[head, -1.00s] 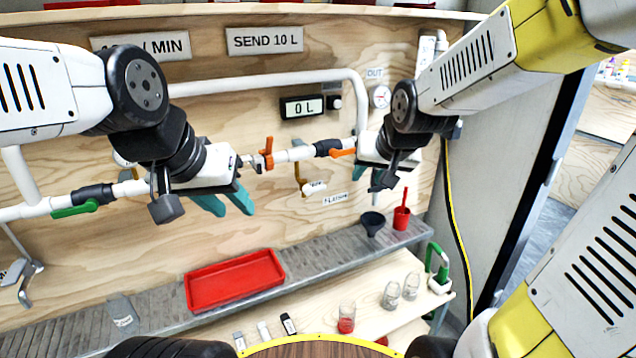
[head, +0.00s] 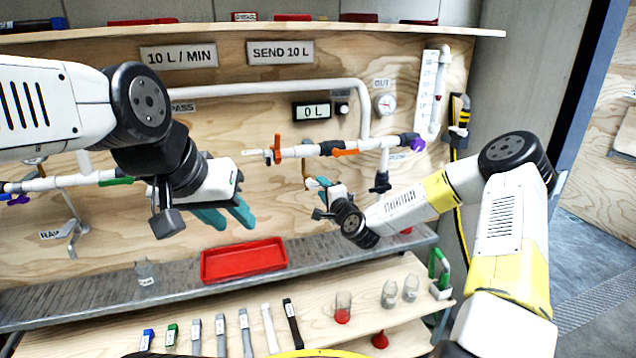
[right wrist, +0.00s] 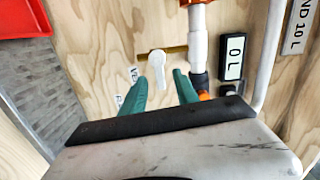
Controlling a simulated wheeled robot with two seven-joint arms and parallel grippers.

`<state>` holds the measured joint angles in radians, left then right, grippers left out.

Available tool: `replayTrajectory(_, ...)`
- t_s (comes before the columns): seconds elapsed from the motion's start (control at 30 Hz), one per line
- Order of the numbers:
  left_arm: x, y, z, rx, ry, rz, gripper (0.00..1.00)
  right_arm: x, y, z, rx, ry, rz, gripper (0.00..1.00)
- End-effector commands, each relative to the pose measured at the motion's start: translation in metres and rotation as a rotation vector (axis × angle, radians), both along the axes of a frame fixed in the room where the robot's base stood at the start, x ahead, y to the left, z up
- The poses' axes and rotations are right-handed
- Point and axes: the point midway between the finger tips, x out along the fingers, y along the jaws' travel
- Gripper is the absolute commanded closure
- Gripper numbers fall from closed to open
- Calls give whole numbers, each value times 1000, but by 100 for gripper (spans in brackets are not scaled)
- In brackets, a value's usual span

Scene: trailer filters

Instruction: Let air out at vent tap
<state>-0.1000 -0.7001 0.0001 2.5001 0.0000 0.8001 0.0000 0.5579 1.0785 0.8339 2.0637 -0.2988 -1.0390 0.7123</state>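The vent tap, a white lever on a short brass pipe, shows in the right wrist view (right wrist: 156,66), beside a partly hidden label starting "VE". In the head view the tap (head: 311,184) is partly covered by my right gripper (head: 322,192). In the right wrist view my right gripper (right wrist: 160,88) has its two teal fingers apart, with the white lever just beyond and between the tips; I see no contact. My left gripper (head: 228,218) hangs to the left of the tap, in front of the board, with its fingers apart and empty.
The white pipe above carries an upright orange handle (head: 277,148), a level orange handle (head: 345,153) and a purple handle (head: 417,145). A display (head: 314,110) reads 0 L. A red tray (head: 243,261) lies on the grey ledge below; glasses and several tags are on the lower shelf.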

Motion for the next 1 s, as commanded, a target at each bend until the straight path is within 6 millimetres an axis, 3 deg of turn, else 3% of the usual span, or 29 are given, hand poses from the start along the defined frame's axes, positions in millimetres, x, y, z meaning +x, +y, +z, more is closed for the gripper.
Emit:
replayTrajectory(0.2,0,0,0,0,0,0,64,11,-10,-2,95,-15,-60,64)
replayTrajectory(0.7,0,0,0,0,0,0,64,75,12,-2,93,-14,-58,64)
replayTrajectory(1.0,0,0,0,0,0,0,64,81,13,-3,93,-13,-58,64)
